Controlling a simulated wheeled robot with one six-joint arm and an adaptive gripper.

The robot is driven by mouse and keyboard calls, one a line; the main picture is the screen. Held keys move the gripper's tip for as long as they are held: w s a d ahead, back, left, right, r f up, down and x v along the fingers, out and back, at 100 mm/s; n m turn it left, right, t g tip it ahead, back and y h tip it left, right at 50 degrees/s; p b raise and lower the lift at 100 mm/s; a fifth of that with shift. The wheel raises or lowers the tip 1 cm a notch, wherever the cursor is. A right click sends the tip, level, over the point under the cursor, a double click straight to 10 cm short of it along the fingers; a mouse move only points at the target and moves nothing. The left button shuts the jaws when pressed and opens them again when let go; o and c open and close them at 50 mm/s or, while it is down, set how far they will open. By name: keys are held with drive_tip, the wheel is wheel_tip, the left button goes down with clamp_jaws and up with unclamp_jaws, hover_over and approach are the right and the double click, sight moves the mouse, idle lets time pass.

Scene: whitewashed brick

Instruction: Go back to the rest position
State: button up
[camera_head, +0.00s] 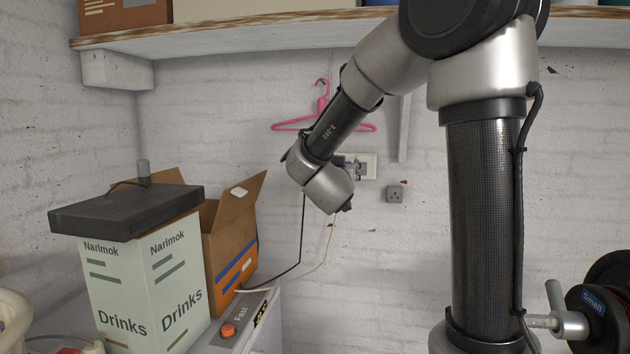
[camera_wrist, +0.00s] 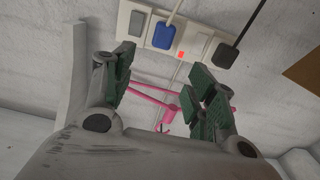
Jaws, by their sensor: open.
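My gripper (camera_wrist: 163,88) is open in the wrist view, its two green-padded fingers apart with nothing between them. In the head view my arm reaches up and to the left from its dark column, then bends down to the wrist in front of the wall. The gripper's fingers are mostly hidden behind the wrist there. A white power strip (camera_wrist: 190,42) with a blue plug (camera_wrist: 164,33) and a black plug (camera_wrist: 229,52) lies beyond the fingertips. A pink hanger (camera_head: 292,126) hangs behind my forearm, and also shows between the fingers in the wrist view (camera_wrist: 146,93).
A wooden shelf (camera_head: 240,37) runs above, close to my upper arm. At lower left stand a Drinks carton (camera_head: 150,270) with a dark lid-like object (camera_head: 120,212) on top and an open cardboard box (camera_head: 232,235). Black weights (camera_head: 600,310) stand at right.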

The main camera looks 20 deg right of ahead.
drive_tip(key=a+f+n+g+y, duration=0.3)
drive_tip(key=a+f+n+y, duration=0.1)
drive_tip(key=a+f+y, duration=0.65)
drive_tip(key=s+a+f+n+g+y, duration=0.2)
drive_tip(key=s+a+f+g, duration=0.15)
drive_tip(key=s, duration=0.65)
drive_tip(key=s+d+r+g+h, duration=0.1)
drive_tip(key=s+d, duration=0.3)
drive_tip(key=s, duration=0.7)
drive_tip(key=s+d+r+g+h, duration=0.1)
drive_tip(key=s+d, duration=0.4)
drive_tip(key=s, duration=0.7)
drive_tip(key=shift+s+r+n+g, duration=0.15)
drive_tip(key=shift+r+n+g, duration=0.35)
drive_tip(key=shift+g, duration=0.65)
drive_tip(key=shift+h, duration=0.25)
